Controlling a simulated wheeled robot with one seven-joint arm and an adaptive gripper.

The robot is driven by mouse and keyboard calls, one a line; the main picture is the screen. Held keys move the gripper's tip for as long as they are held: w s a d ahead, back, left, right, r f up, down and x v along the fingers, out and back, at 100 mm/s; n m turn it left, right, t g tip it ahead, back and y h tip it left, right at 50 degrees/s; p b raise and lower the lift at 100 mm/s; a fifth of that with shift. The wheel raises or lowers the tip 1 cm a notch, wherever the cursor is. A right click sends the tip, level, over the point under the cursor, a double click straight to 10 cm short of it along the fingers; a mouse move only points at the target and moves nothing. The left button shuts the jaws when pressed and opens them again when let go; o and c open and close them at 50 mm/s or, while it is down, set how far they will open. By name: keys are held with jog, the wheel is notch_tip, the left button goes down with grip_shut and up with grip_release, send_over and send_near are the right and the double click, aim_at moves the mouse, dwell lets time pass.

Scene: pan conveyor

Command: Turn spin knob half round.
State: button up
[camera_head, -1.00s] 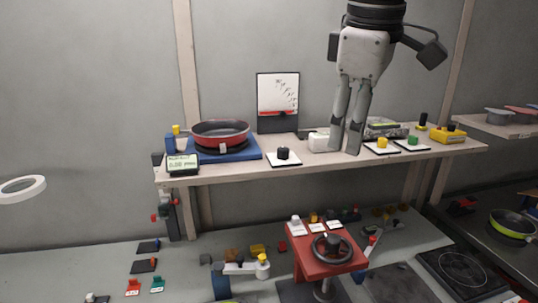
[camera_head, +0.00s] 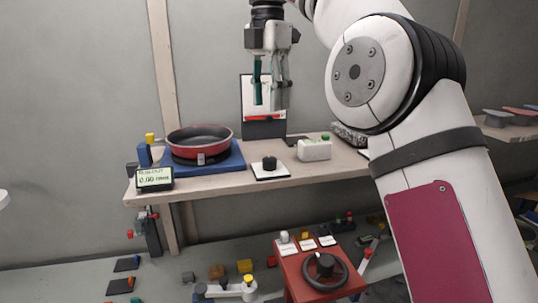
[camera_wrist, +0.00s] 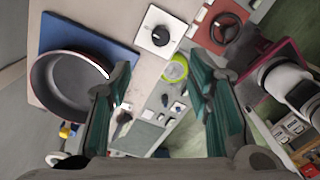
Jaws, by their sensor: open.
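A black round knob (camera_head: 270,162) stands on a small white plate on the wooden shelf, right of the blue base with the red pan. No label on it can be read. The wrist view shows this knob (camera_wrist: 158,36) at the upper middle, ahead of the fingers. A yellow and a green knob stood farther right on the shelf earlier; only the green one (camera_head: 325,136) shows now. My gripper (camera_head: 269,104) is open and empty, pointing down above the shelf near the black knob, clearly apart from it. Its fingers spread wide in the wrist view (camera_wrist: 155,88).
The red pan (camera_head: 199,137) sits on a blue base (camera_head: 226,161). A display (camera_head: 154,178) stands at the shelf's left end. A white box (camera_head: 314,150) is right of the black knob. A red stand with a black handwheel (camera_head: 325,272) is below. My arm hides the shelf's right part.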

aim_at(269, 158)
notch_tip(269, 158, down, 13)
jog(key=shift+s+f+p, duration=0.1)
jog(key=shift+f+p, duration=0.05)
jog(key=shift+p, duration=1)
jog(key=shift+c, duration=0.2)
grip_shut()
